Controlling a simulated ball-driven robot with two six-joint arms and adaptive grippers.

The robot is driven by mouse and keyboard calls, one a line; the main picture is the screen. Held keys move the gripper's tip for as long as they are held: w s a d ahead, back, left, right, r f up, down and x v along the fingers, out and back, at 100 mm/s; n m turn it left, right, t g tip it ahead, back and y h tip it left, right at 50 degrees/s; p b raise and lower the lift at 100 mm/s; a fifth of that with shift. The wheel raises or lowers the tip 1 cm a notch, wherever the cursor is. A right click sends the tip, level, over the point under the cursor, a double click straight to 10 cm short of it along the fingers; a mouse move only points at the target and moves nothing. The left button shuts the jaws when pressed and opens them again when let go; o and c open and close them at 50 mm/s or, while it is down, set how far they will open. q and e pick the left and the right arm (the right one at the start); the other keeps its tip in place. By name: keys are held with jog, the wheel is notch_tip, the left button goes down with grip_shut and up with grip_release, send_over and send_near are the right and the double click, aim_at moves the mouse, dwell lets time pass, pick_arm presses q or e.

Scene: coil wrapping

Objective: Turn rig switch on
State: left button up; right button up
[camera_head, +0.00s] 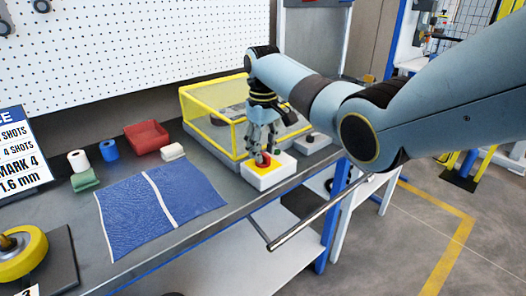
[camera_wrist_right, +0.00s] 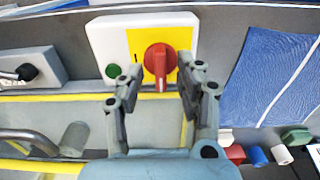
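The rig switch is a white box (camera_head: 266,183) with a yellow plate and a red rotary knob (camera_head: 264,158) near the bench's front edge. In the right wrist view, the red knob (camera_wrist_right: 159,59) has its handle pointing down the picture, towards my gripper. A black "I" mark and a green round button (camera_wrist_right: 113,70) are left of it. My right gripper (camera_head: 262,149) reaches down at the knob. In the wrist view, its open fingers (camera_wrist_right: 155,85) stand on either side of the handle, with gaps visible. My left gripper is not in view.
A yellow-framed mesh guard (camera_head: 213,133) stands behind the switch. A grey box with a black knob (camera_head: 316,138) is to its right. A blue cloth (camera_head: 130,207), a red tray (camera_head: 146,135) and rolls lie to the left. A metal bar (camera_head: 305,220) sticks out in front of the bench.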

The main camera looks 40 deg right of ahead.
jog(key=shift+f, duration=0.65)
grip_shut()
